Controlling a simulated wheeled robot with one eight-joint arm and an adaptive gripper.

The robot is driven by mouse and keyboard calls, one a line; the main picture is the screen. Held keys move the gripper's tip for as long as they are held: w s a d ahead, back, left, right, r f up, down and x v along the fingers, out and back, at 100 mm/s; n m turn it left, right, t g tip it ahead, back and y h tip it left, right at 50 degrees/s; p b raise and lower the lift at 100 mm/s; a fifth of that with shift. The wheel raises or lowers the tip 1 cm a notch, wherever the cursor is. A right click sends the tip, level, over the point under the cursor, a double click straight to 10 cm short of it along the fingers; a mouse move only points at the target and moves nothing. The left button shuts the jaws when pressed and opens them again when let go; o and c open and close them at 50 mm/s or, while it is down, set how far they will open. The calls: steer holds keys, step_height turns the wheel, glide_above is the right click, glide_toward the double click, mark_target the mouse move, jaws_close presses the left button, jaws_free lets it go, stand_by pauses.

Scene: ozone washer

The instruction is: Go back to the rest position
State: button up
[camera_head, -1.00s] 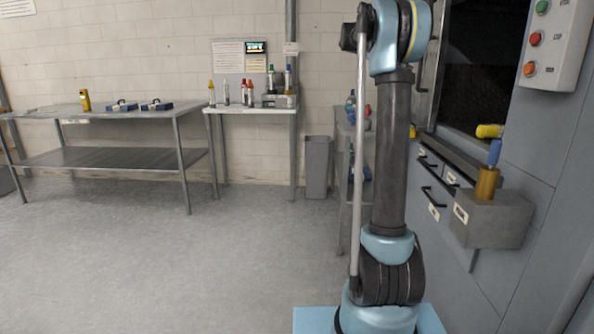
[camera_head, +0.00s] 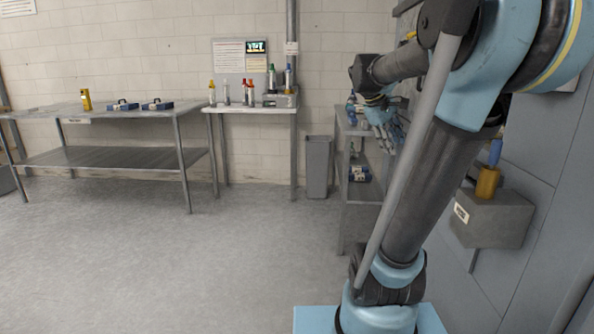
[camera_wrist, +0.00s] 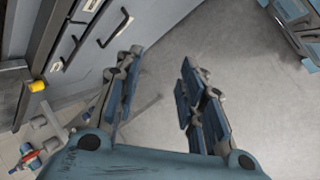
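My gripper (camera_head: 388,128) shows in the head view at the end of my bent arm, in front of the narrow metal rack by the back wall. In the wrist view my gripper (camera_wrist: 160,72) has its two blue-padded finger sets spread well apart. Only bare grey floor shows between them, and it holds nothing. My upper arm leans to the right and my forearm reaches back to the left.
The grey washer cabinet (camera_wrist: 88,62) with black handles is at the left of the wrist view. A grey box (camera_head: 493,218) with a yellow-and-blue bottle (camera_head: 489,180) juts from the right wall. A metal rack (camera_head: 362,192) stands behind my arm. The left floor is clear.

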steer(key=s+a+f+m+y, duration=0.3)
steer(key=s+a+f, duration=0.3)
steer(key=s+f, duration=0.4)
steer(key=s+a+f+m+y, duration=0.2)
steer(key=s+a+f, duration=0.4)
steer(key=s+f, duration=0.4)
step_height(320, 180, down, 4)
steer(key=shift+s+f+m+y, duration=0.15)
steer(key=shift+s+m+y, duration=0.2)
steer(key=shift+m, duration=0.25)
steer(key=shift+w+f, duration=0.2)
steer(key=shift+w, duration=0.3)
steer(key=shift+s+d, duration=0.1)
steer(key=shift+s, duration=0.05)
